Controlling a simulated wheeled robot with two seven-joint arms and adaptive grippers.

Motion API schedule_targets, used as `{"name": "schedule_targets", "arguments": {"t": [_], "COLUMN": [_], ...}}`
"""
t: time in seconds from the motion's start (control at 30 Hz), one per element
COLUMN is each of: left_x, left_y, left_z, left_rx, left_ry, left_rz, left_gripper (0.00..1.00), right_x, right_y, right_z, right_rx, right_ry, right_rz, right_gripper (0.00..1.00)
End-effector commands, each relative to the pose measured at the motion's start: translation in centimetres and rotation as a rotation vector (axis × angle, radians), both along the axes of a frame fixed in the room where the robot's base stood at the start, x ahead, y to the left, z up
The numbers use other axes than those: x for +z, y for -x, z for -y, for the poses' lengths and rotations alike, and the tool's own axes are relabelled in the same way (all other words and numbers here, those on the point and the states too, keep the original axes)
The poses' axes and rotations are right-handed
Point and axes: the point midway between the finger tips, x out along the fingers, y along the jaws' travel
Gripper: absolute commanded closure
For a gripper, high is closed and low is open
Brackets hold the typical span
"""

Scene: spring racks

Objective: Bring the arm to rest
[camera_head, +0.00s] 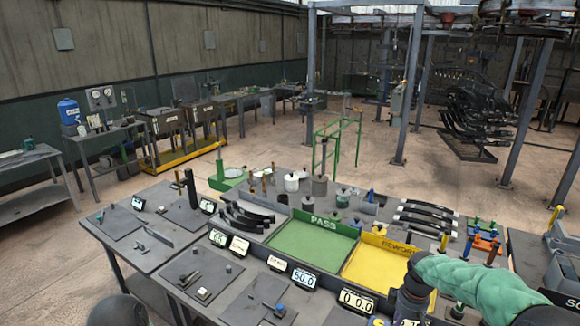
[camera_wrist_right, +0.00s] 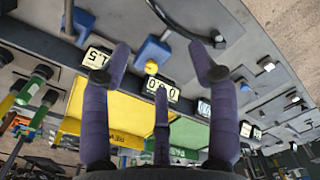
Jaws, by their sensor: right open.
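My right arm in its green sleeve (camera_head: 470,285) reaches in from the lower right of the head view. Its dark gripper (camera_head: 410,300) is at the bottom edge, in front of the yellow REWORK tray (camera_head: 378,266), and partly cut off. In the right wrist view my right gripper (camera_wrist_right: 162,65) has its purple fingers spread apart, with nothing between them. The yellow tray (camera_wrist_right: 120,117) and the green tray (camera_wrist_right: 188,133) show behind the fingers. My left gripper is not in view; a dark rounded part shows at the bottom left of the head view.
Grey posts (camera_head: 410,90) and a hanging rack (camera_head: 478,120) stand behind. Open floor lies beyond the bench.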

Motion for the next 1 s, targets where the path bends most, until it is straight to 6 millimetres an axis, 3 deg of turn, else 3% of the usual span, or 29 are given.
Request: {"name": "schedule_targets", "arguments": {"t": [0.27, 0.53, 0.67, 0.8, 1.0], "left_x": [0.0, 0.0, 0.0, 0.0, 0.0], "left_y": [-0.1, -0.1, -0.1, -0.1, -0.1], "left_z": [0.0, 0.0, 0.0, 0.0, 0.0], "left_rx": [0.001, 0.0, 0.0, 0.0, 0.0], "left_ry": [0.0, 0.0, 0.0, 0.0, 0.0], "left_rz": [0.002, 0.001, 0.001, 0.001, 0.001], "left_gripper": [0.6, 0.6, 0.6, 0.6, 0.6], "right_x": [-5.1, -12.8, -18.2, -23.1, -26.4], "right_y": [0.9, 3.9, 7.7, 13.2, 19.7], "right_z": [-2.8, -7.6, -11.4, -15.3, -18.4], "right_rx": [-0.055, -0.178, -0.308, -0.496, -0.711], "right_ry": [-0.064, -0.166, -0.239, -0.3, -0.325], "right_rz": [-0.005, -0.027, -0.059, -0.098, -0.14], "right_gripper": [0.4, 0.4, 0.4, 0.4, 0.4]}}
